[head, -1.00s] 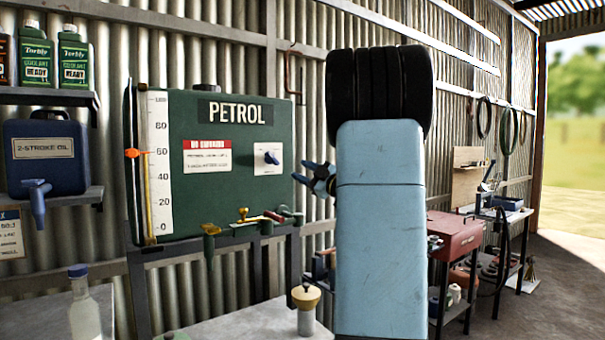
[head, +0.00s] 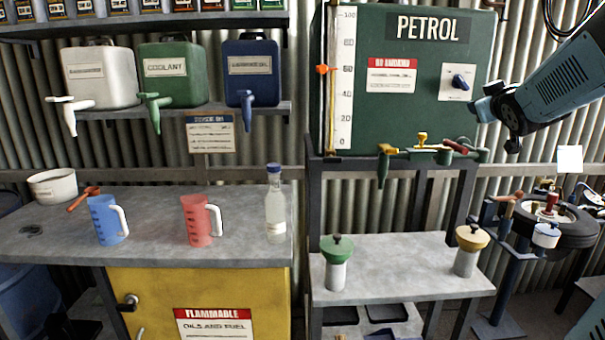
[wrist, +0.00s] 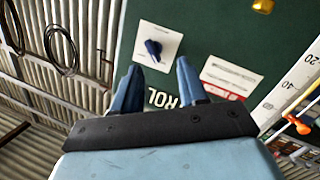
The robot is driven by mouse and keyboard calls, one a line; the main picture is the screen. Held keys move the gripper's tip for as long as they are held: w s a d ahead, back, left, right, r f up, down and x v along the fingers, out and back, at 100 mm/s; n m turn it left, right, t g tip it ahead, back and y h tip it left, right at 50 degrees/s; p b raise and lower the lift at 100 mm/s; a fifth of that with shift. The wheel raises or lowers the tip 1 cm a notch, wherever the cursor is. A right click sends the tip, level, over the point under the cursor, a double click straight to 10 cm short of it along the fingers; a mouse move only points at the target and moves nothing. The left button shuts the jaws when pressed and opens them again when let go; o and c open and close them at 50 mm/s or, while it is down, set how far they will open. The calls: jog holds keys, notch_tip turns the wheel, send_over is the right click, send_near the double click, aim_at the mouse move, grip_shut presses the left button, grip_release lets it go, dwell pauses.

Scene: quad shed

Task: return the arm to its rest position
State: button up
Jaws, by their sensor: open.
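My arm (head: 560,82) enters the head view at the upper right and reaches left. My gripper (head: 493,122) is at its end, by the right edge of the green petrol tank (head: 350,30). It is open, and nothing shows between its fingers. In the wrist view, the two blue fingers of my gripper (wrist: 157,82) stand apart in front of the tank's green face. The dark blue knob (wrist: 153,47) on its white plate shows just beyond them. I cannot tell how far the fingers are from the tank.
Below the tank are a brass tap (head: 422,138) and a grey stand (head: 400,270) with green-topped and yellow-topped containers. At left, a bench (head: 150,240) holds a blue jug (head: 107,220), a red jug (head: 197,220) and a bottle (head: 275,212). A wheel stand (head: 510,255) is at right.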

jog(key=s+a+f+m+g+y, duration=0.1)
jog(key=s+a+f+g, duration=0.2)
jog(key=s, duration=0.6)
jog(key=s+a+f+m+g+y, duration=0.1)
jog(key=s+a+f+g, duration=0.3)
jog(key=s+a+f, duration=0.4)
jog(key=s+a+f+m+g+y, duration=0.1)
jog(key=s+a+f+g, duration=0.3)
jog(key=s+a+f, duration=0.2)
jog(key=s+a, duration=0.2)
jog(key=s, duration=0.2)
jog(key=shift+s+a+f+y, duration=0.15)
jog(key=shift+s+y, duration=0.05)
jog(key=shift+y, duration=0.2)
